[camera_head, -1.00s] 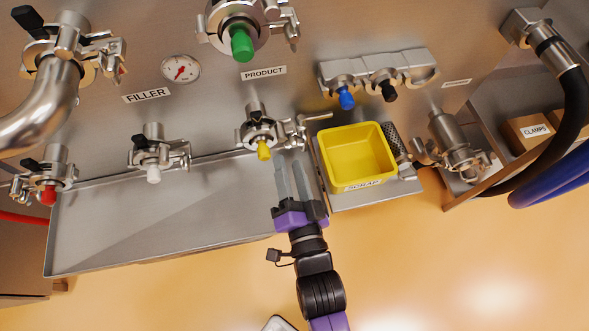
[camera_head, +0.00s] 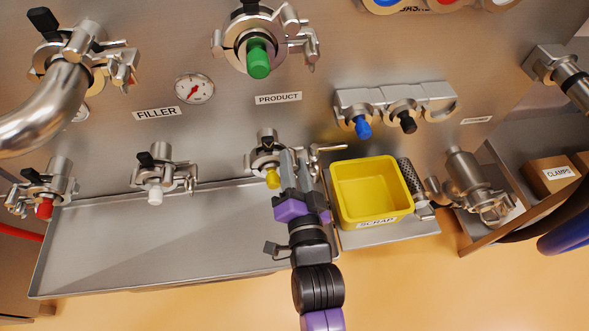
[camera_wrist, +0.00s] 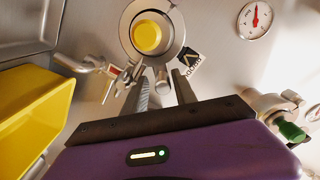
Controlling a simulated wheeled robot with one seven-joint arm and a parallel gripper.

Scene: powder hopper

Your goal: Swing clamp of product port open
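The PRODUCT label (camera_head: 278,98) is on the steel panel, between a port with a green plug (camera_head: 258,60) above and one with a yellow plug (camera_head: 272,178) below. The clamp (camera_head: 293,38) at the green port has its metal fittings on the right. My gripper (camera_head: 295,158) is in front of the yellow port's right side and partly hides its clamp. In the wrist view, the yellow plug (camera_wrist: 147,37) sits within a round metal ring, with clamp fittings (camera_wrist: 118,80) left of the fingers. My gripper (camera_wrist: 163,90) is open and empty; contact cannot be told.
The yellow SCRAP bin (camera_head: 375,217) stands right of my gripper. A steel tray (camera_head: 150,255) lies below the ports. The port with a white plug (camera_head: 155,195) is further left. A metal rack with blue and black plugs (camera_head: 395,105) is at upper right.

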